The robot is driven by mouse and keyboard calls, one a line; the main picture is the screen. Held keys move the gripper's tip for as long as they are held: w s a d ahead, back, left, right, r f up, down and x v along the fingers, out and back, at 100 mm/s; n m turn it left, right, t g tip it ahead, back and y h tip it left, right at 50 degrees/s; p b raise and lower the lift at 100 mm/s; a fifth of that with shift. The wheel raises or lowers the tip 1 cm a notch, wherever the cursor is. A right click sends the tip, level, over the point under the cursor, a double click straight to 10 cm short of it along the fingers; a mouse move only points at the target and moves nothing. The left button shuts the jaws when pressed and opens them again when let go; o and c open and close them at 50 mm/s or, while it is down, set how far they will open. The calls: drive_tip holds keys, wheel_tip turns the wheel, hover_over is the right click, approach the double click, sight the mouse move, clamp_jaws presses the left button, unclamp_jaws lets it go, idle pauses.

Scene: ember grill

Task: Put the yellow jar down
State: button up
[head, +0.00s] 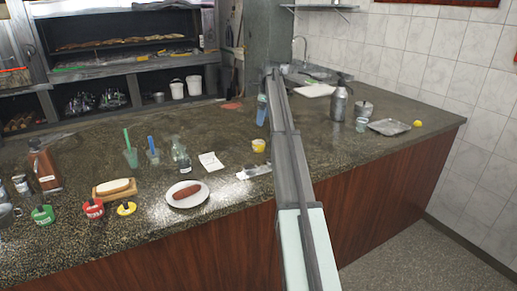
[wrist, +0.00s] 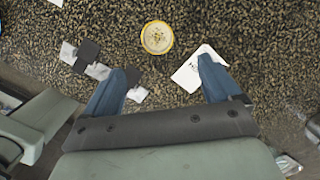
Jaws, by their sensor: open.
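The yellow jar (head: 258,146) stands on the dark speckled counter, just left of my arm in the head view. In the wrist view the jar (wrist: 157,37) shows from above as a round yellow rim with a pale, speckled middle. My gripper (wrist: 160,78) is open with its two blue fingers wide apart. Nothing is between the fingers. The jar lies beyond the fingertips, apart from them and roughly centred between them. In the head view my arm covers much of the area around the gripper, so its height above the counter is hard to tell.
A white card (head: 211,161) lies left of the jar. A white plate (head: 174,202) with a sausage stands nearer the front edge. A glass bottle (head: 181,155) and cups stand farther left. A metal flask (head: 340,101) and tray (head: 389,127) are right of my arm.

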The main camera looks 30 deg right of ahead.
hover_over(259, 142)
drive_tip(key=s, duration=0.2)
drive_tip(key=f, duration=0.8)
drive_tip(key=shift+s+a+f, duration=0.2)
drive_tip(key=shift+a+f, duration=0.05)
drive_tip(key=shift+f, duration=0.05)
drive_tip(key=shift+w+a+f, duration=0.1)
drive_tip(key=shift+a+f, duration=0.15)
drive_tip(key=shift+f, duration=1.05)
drive_tip(key=shift+a+f, duration=0.2)
drive_tip(key=shift+f, duration=1.05)
drive_tip(key=c, duration=1.3)
drive_tip(key=shift+c, duration=0.2)
drive_tip(key=shift+r, duration=0.25)
drive_tip(key=shift+r, duration=4.7)
drive_tip(key=shift+r, duration=0.1)
